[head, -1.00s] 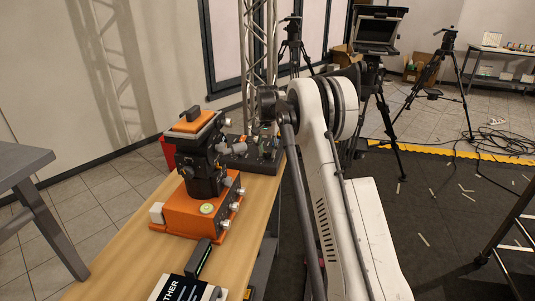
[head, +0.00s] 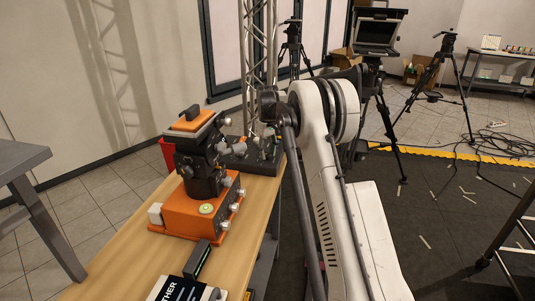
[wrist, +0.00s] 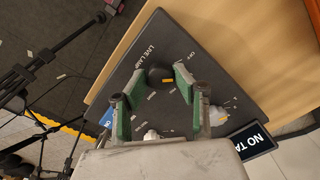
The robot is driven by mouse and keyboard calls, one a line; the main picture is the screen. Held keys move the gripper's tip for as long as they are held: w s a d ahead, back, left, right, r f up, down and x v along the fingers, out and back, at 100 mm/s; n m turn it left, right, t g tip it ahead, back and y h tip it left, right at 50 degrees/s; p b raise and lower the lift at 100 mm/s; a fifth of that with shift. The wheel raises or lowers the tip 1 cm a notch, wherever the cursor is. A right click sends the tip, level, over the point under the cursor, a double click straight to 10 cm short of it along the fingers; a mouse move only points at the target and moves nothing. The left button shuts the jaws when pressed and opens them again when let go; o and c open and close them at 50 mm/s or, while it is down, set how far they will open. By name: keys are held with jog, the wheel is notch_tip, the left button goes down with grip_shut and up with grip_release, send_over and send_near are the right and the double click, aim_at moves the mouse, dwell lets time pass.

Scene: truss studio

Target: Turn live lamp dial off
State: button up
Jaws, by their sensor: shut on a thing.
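The live lamp dial (wrist: 157,76) is a dark round knob with a yellow mark, on a black sloped panel (wrist: 232,82) printed "LIVE LAMP" and "OFF" in the wrist view. My gripper (wrist: 161,77) has green-lined fingers on both sides of the dial and is shut on it. Which way the yellow mark points relative to "OFF" is hard to tell. In the head view the panel (head: 262,166) stands at the far end of the wooden table, partly behind other equipment and my arm. The dial cannot be made out there.
A pale knob (wrist: 217,116) sits on the panel near my right finger. A "NO TA…" sign (wrist: 250,141) lies close by. In the head view, an orange-based device (head: 200,212) stands on the wooden table (head: 125,265) before the panel. A metal truss (head: 258,70) rises behind.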

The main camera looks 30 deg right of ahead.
aim_at(268, 154)
jog(key=shift+n, duration=2.2)
jog(key=o, duration=1.1)
jog(key=shift+o, duration=0.2)
jog(key=shift+r, duration=0.15)
notch_tip(268, 154, up, 12)
